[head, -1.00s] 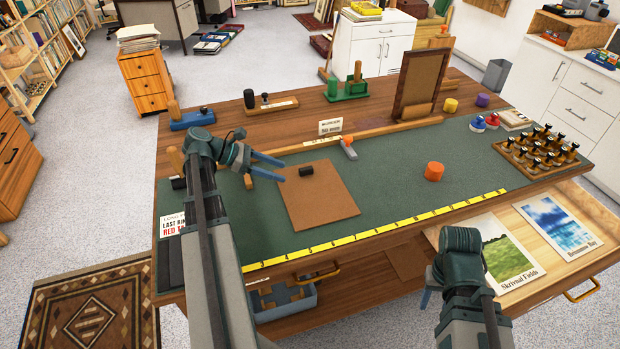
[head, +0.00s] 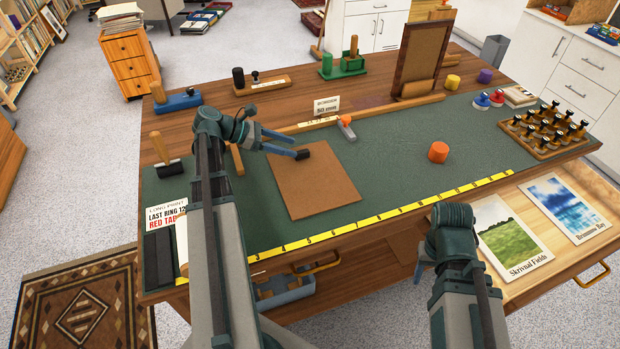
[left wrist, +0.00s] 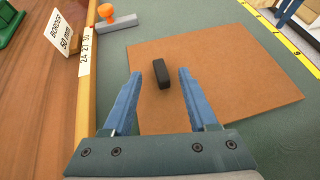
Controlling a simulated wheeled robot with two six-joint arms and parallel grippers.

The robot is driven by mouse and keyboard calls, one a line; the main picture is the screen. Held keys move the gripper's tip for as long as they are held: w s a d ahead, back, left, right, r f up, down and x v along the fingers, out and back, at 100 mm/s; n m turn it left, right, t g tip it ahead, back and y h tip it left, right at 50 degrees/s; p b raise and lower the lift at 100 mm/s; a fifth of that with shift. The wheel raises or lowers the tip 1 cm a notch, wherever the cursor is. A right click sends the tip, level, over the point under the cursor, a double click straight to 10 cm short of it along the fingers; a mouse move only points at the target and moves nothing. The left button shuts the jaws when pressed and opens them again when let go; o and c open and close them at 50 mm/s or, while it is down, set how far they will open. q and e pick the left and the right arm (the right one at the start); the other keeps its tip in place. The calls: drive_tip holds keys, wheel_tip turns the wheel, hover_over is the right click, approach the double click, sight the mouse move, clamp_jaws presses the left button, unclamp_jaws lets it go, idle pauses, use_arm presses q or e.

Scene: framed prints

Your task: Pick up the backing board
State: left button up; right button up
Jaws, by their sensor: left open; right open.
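The backing board (head: 316,184) is a flat brown square sheet lying on the green mat. A small black block (head: 302,153) sits on it near its upper left edge. In the left wrist view the board (left wrist: 235,80) spreads ahead of the gripper, and the black block (left wrist: 161,74) stands between and just beyond the fingertips. My left gripper (head: 287,145) is open and empty, with its fingers over the board's upper left part. The left wrist view shows its two blue fingers (left wrist: 160,75) apart. My right gripper (head: 421,270) is open near the table's front edge, partly hidden by its own wrist.
A yellow ruler (head: 385,216) runs along the front edge. An orange-handled scraper (head: 346,127) and a border card (head: 326,105) are behind the board. An open drawer (head: 500,265) holds two prints.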

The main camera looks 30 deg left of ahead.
sight(306, 150)
use_arm(q)
drive_tip(key=shift+w+d+f, duration=0.35)
drive_tip(key=shift+w+d, duration=0.05)
drive_tip(key=shift+d, duration=0.1)
drive_tip(key=b+x, duration=0.2)
drive_tip(key=x, duration=0.3)
drive_tip(key=shift+w+b, duration=0.15)
drive_tip(key=shift+b, duration=0.2)
clamp_jaws()
